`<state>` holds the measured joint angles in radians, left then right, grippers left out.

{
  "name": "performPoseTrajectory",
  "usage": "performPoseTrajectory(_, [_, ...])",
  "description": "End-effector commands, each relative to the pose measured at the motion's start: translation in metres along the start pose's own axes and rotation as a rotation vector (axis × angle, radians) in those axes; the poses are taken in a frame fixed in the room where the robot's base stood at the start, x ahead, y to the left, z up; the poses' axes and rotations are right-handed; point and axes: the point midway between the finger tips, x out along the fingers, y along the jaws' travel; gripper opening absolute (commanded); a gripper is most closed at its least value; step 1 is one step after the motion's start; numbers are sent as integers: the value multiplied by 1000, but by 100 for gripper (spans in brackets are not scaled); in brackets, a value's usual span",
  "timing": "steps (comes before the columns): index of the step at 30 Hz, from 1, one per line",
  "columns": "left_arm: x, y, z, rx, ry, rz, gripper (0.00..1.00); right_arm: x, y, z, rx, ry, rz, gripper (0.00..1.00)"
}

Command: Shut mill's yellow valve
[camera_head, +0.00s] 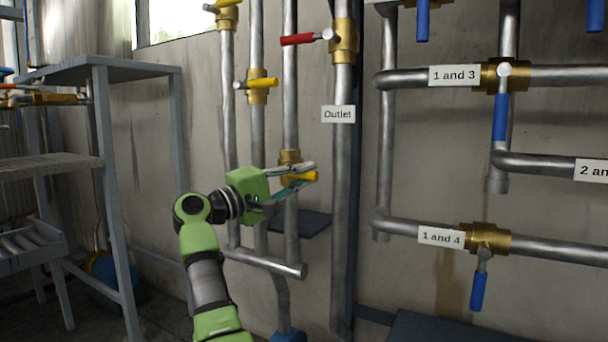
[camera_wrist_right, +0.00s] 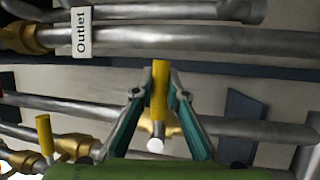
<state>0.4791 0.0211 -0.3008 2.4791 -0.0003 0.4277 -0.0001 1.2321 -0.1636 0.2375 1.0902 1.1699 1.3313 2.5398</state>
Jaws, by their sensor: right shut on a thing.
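A yellow valve handle (camera_head: 308,177) sits on a brass valve body (camera_head: 290,157) low on a vertical pipe. It points to the right, across the pipe. My right gripper (camera_head: 310,172) is around this handle, one finger above and one below. In the right wrist view the yellow handle (camera_wrist_right: 159,88) stands between the two fingers of my right gripper (camera_wrist_right: 160,76), with its pale pivot end near the palm. The fingers partly hide the handle and valve in the head view. My left gripper is not in view.
Other yellow handles (camera_head: 262,83) are on neighbouring pipes, with a red handle (camera_head: 298,40) above. An "Outlet" label (camera_head: 338,114) marks the pipe to the right. Blue-handled valves (camera_head: 480,290) are farther right. A grey rack (camera_head: 105,70) stands at the left.

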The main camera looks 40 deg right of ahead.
Motion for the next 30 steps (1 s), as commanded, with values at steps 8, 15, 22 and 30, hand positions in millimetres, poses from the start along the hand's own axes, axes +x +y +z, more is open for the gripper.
performPoseTrajectory(8, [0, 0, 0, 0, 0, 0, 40, -1, -4, 1, 4, -4, -8, 0])
performPoseTrajectory(15, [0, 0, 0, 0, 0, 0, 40, -1, -3, 1, 3, -3, -7, 31])
performPoseTrajectory(22, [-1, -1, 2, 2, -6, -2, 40, -1, -2, 0, 3, -2, -4, 31])
performPoseTrajectory(30, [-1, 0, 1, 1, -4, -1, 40, -37, -2, -1, 1, 3, -5, 31])
